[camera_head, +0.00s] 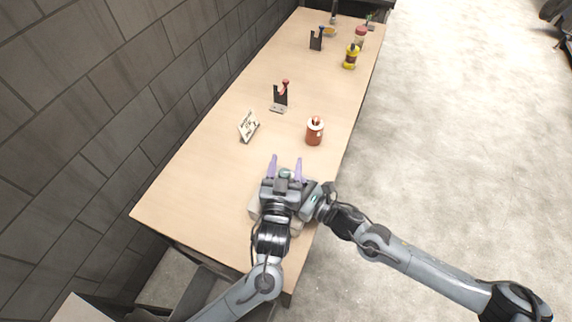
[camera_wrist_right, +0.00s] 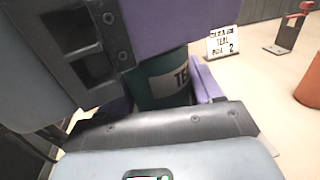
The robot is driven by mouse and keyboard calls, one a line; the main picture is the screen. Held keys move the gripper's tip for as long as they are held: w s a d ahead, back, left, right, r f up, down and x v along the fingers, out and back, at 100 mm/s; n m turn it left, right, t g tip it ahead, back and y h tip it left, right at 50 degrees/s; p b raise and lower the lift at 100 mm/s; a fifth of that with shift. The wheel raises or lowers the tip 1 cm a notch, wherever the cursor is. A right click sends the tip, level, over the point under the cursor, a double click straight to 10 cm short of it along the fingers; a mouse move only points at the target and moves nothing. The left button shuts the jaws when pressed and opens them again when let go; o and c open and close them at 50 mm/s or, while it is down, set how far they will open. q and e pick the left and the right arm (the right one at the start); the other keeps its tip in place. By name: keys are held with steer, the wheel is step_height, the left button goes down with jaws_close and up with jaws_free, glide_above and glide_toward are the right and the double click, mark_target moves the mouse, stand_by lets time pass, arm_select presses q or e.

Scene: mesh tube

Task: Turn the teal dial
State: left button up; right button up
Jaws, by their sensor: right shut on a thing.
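The teal dial (camera_wrist_right: 160,80) is a dark teal cylinder with a partly readable "TE" label in the right wrist view. My right gripper (camera_wrist_right: 175,75) has its purple fingers shut on the dial, which is partly hidden by a finger and the gripper body. In the head view my right gripper's body is beside my left gripper, and its fingertips are hidden. My left gripper (camera_head: 286,160) has its two purple fingers spread apart above the table, with no object clearly held. A white card (camera_wrist_right: 223,42) reads "TEAL" and "2"; it also stands on the table in the head view (camera_head: 249,126).
A reddish-brown bottle (camera_head: 314,133) and a black stand with a red top (camera_head: 281,95) are beyond the grippers. A yellow bottle (camera_head: 351,58) and another black stand (camera_head: 316,40) are farther back. A pale object lies under my left gripper. The wooden table (camera_head: 200,170) is clear at left.

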arm_select(q)
steer(key=s+a, duration=0.2)
steer(key=s, duration=1)
steer(key=shift+w, duration=0.1)
steer(key=n+g+h, duration=1.5)
steer(key=n+g, duration=0.2)
steer(key=n, duration=0.4)
glide_toward(284, 175)
steer(key=shift+m, duration=0.3)
steer(key=d, duration=0.3)
steer(key=w+d, duration=0.1)
steer(key=d, duration=0.6)
steer(key=shift+w+d+f, duration=0.15)
